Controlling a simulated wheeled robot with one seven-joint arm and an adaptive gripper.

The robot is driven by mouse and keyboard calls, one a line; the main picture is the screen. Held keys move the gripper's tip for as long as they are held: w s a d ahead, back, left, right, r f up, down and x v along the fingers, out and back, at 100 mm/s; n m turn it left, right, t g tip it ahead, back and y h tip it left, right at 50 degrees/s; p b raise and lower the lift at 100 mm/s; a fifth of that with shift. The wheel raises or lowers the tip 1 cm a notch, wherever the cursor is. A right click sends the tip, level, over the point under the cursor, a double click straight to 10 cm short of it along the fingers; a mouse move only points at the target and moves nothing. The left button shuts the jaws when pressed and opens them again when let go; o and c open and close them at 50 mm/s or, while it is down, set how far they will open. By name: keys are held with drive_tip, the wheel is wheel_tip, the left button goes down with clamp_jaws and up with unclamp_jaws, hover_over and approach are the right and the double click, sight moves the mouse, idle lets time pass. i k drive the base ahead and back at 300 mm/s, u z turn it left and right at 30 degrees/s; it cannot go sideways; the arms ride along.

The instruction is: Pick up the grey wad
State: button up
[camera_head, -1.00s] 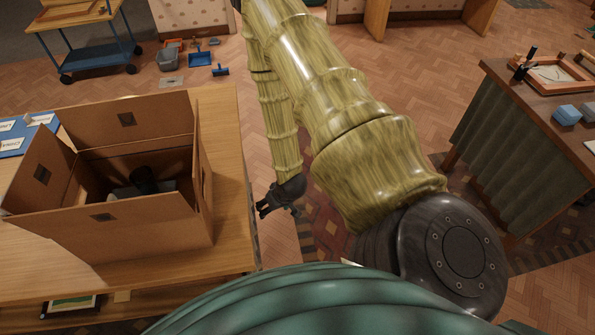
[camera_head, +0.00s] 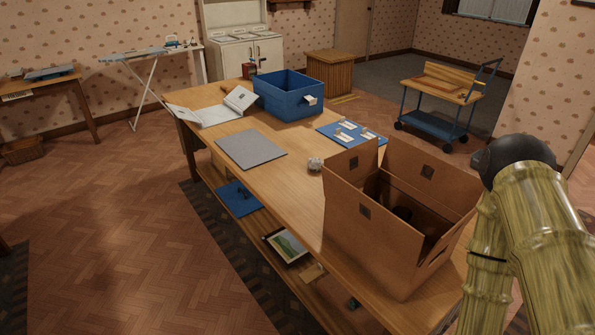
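A small grey wad (camera_head: 315,164) lies on the wooden table top, just left of the open cardboard box (camera_head: 385,225) and near the blue board with white cards. My arm, with a bamboo-like skin, shows at the right edge of the picture, to the right of the box and well away from the wad. My gripper is not in the picture, so its fingers are hidden from me.
The long table (camera_head: 250,185) also bears a grey mat (camera_head: 251,149), a blue crate (camera_head: 289,95), an open book (camera_head: 238,100) and a blue board (camera_head: 350,134). Its lower shelf holds a framed picture (camera_head: 287,246). Floor left of the table is open. A trolley (camera_head: 438,105) stands behind.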

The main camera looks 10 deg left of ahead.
sight(314, 164)
drive_tip(key=u, duration=2.05)
drive_tip(key=i, duration=1.95)
drive_tip(key=z, duration=2.2)
